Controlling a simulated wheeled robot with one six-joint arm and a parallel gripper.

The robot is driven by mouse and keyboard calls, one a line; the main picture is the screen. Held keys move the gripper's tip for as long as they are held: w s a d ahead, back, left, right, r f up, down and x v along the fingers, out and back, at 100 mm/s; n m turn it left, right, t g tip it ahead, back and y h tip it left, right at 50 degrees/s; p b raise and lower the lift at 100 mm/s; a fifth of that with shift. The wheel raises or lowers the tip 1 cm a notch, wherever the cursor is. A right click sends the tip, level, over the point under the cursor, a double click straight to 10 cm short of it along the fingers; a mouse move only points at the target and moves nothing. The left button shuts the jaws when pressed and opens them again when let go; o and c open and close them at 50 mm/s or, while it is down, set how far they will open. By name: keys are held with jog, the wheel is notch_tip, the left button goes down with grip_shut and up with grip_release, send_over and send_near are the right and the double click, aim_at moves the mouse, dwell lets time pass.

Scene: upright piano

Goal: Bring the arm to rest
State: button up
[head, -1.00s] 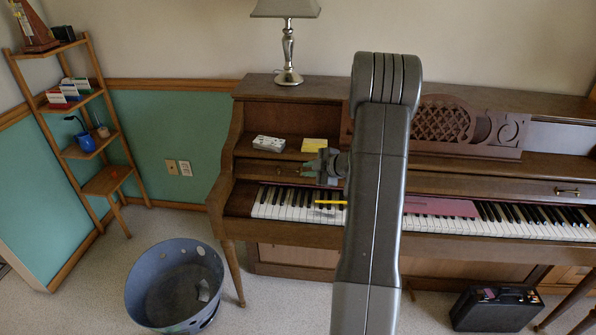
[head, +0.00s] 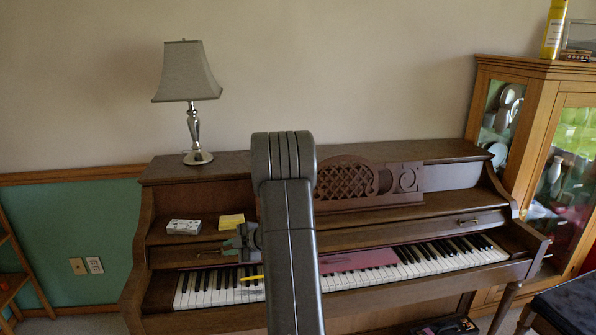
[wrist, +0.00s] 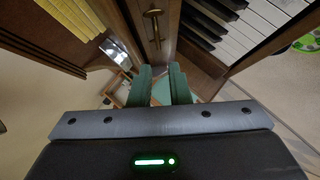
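My arm rises in front of the upright piano (head: 380,232) in the head view and bends over at the top. My gripper (head: 240,240) shows left of the arm, in front of the piano's left part and just below a yellow pad (head: 231,221). The arm hides part of it. In the wrist view its two green fingers (wrist: 162,72) stand apart with a narrow gap, and nothing shows between them.
Piano keys (head: 430,252) run below the gripper, with a yellow pencil-like stick (head: 252,278) near them. A white box-like item (head: 184,227) lies left of the pad. A lamp (head: 196,130) stands on top. A glass cabinet (head: 548,160) is at right, a dark bench (head: 572,305) at lower right.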

aim_at(207, 253)
jog(key=x, duration=1)
jog(key=shift+w+a+f, duration=0.1)
jog(key=shift+a, duration=0.15)
